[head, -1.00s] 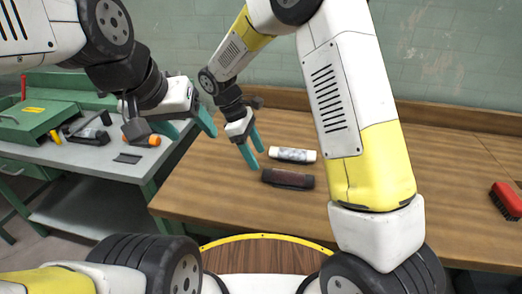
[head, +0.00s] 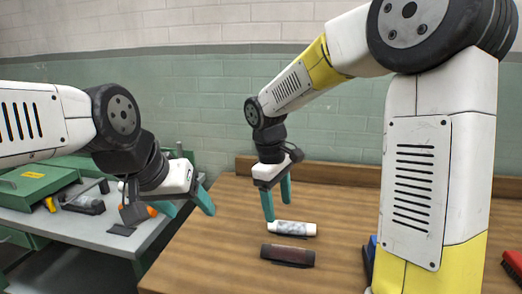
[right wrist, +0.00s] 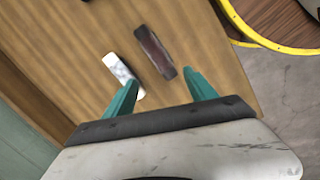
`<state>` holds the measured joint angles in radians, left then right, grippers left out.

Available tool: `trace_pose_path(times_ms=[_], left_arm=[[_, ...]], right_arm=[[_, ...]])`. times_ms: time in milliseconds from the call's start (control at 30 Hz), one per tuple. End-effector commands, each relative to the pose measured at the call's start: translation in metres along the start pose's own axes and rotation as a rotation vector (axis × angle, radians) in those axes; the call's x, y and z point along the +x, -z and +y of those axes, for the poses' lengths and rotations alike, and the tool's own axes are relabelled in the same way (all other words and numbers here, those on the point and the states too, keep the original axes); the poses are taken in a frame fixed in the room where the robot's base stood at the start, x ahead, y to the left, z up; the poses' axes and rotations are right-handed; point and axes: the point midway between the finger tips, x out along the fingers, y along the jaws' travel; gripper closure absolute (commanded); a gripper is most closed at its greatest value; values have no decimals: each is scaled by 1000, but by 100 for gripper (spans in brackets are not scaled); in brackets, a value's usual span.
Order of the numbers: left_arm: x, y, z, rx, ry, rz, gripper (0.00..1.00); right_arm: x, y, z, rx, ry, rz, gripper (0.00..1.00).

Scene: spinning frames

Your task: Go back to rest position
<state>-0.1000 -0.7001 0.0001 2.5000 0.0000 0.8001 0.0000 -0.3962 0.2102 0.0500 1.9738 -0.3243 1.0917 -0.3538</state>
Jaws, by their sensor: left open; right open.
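My left gripper (head: 188,204) has teal fingers spread apart and empty, held in the air between the grey bench and the wooden table. My right gripper (head: 277,205) is open with teal fingers pointing down above the wooden table (head: 215,240), just behind a white and grey cylinder (head: 292,229). A dark brown cylinder (head: 288,255) lies in front of the white one, apart from it. In the right wrist view, the open fingers (right wrist: 163,90) show with the white cylinder (right wrist: 123,74) and the dark cylinder (right wrist: 155,52) beyond them, neither held.
A grey bench (head: 95,228) at the left bears a green toolbox (head: 35,185) and several tools. A red brush (head: 513,262) lies at the right edge. A blue object (head: 371,250) is partly hidden behind my right arm. A brick wall stands behind.

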Motion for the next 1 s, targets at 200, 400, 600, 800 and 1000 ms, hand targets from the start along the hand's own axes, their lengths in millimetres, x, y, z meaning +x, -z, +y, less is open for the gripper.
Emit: trace_pose_path(times_ms=[200, 400, 600, 800, 1000], left_arm=[[0, 0, 0, 0, 0, 0, 35], [0, 0, 0, 0, 0, 0, 35], [0, 0, 0, 0, 0, 0, 35], [0, 0, 0, 0, 0, 0, 35], [0, 0, 0, 0, 0, 0, 35]], right_arm=[[-38, -60, -4, 269, 4, 176, 35], [-59, -108, -17, 509, 11, 338, 35], [-71, -146, -35, 736, 21, 499, 35], [-74, -167, -49, 882, 31, 610, 35], [-74, -172, -53, 921, 34, 640, 35]])
